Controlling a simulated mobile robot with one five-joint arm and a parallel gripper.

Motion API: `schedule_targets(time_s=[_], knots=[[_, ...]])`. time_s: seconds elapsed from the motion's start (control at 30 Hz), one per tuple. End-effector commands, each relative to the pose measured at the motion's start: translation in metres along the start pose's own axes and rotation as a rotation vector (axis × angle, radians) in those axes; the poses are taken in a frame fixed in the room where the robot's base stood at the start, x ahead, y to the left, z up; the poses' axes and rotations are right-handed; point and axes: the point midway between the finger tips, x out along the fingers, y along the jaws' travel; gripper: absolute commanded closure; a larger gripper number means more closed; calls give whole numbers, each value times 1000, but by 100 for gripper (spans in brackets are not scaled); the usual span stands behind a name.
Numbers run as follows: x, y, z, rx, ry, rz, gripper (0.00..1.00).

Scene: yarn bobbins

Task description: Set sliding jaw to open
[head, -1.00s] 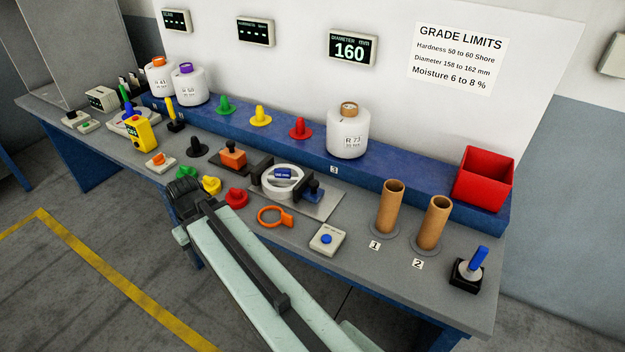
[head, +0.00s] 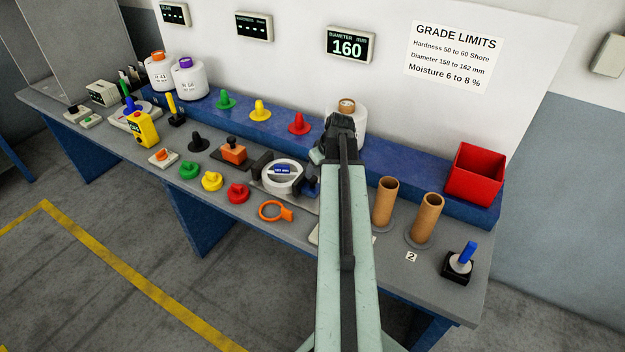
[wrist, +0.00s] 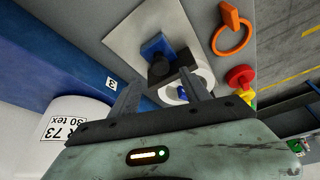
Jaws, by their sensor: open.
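The sliding jaw is a blue block (head: 312,187) on a grey metal plate, partly hidden by my arm in the head view. In the wrist view the blue block (wrist: 153,45) shows with a dark knob (wrist: 160,68) beside it. A white round piece (head: 270,187) with a blue centre sits between this block and a dark fixed block (head: 261,164). The white piece also shows in the wrist view (wrist: 203,76), partly behind a finger. My gripper (head: 320,156) is open and empty, above the bench near the R 73 bobbin. In the wrist view its fingers (wrist: 160,82) stand apart, with the knob seen between them.
The white R 73 bobbin (head: 360,118) stands on the blue shelf behind my gripper. Two brown tubes (head: 385,200) stand right of my arm, and a red bin (head: 475,175) farther right. An orange ring (head: 275,211) lies at the front. The diameter display (head: 348,46) reads 160.

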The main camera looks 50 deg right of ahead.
Motion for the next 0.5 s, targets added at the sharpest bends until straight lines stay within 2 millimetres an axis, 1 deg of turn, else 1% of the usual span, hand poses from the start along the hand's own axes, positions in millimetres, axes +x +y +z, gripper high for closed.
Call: schedule_targets(time_s=[0.03,0.23,0.33,0.5], knots=[[17,0,2,-1,0,0,45],[54,0,2,-2,-1,-1,45],[62,-1,1,-1,-1,-1,45],[61,-1,0,-1,-1,-1,45]])
